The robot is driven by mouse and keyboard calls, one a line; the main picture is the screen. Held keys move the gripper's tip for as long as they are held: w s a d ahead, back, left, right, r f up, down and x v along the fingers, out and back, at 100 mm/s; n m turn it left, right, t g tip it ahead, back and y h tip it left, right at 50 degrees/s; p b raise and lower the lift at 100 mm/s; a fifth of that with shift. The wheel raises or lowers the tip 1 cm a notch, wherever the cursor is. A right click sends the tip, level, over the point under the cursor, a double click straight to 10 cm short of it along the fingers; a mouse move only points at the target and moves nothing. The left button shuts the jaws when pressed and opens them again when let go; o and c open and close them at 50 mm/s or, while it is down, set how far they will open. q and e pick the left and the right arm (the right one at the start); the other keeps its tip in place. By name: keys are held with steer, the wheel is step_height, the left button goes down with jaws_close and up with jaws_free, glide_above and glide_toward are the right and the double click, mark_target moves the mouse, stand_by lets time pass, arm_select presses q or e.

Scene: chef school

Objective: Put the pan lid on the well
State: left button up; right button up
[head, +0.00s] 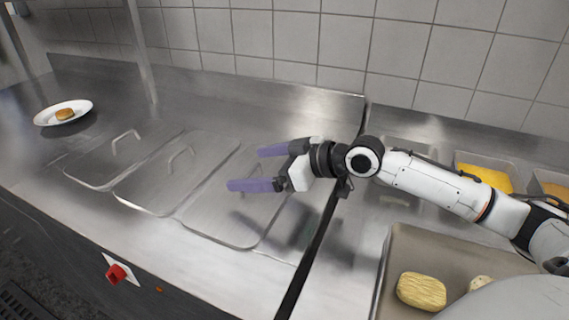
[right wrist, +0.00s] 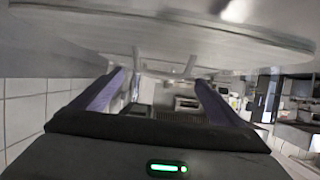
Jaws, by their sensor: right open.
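Three metal lids with bar handles lie in a row on the steel counter: a left lid (head: 90,172), a middle lid (head: 145,195) and a right lid (head: 225,228). My right gripper (head: 245,169) is open, with its purple fingers apart over the right lid. That lid's handle is mostly hidden by the gripper in the head view. In the right wrist view a lid (right wrist: 200,35) fills the top, and the two posts of its handle (right wrist: 190,66) show between the open fingers (right wrist: 160,78). I cannot tell whether they touch it. My left gripper is out of view.
A white plate (head: 45,118) with a bun (head: 65,114) stands at the far left. A dark gap (head: 318,243) divides the counter right of the lids. A tray (head: 395,270) with potato-like food and containers of yellow food (head: 485,177) lie at the right. A tiled wall rises behind.

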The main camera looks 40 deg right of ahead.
mark_target(283, 194)
steer(key=v, duration=0.5)
steer(key=shift+s+a+f, duration=0.1)
steer(key=shift+f, duration=0.05)
steer(key=shift+s+r, duration=0.2)
steer(key=shift+s+d+r+p, duration=0.2)
steer(key=shift+s+d+p, duration=0.25)
steer(key=shift+p, duration=0.2)
steer(key=shift+p+v, duration=0.65)
steer(key=shift+v, duration=0.15)
steer(key=shift+p+v, duration=0.45)
steer(key=shift+v, duration=0.75)
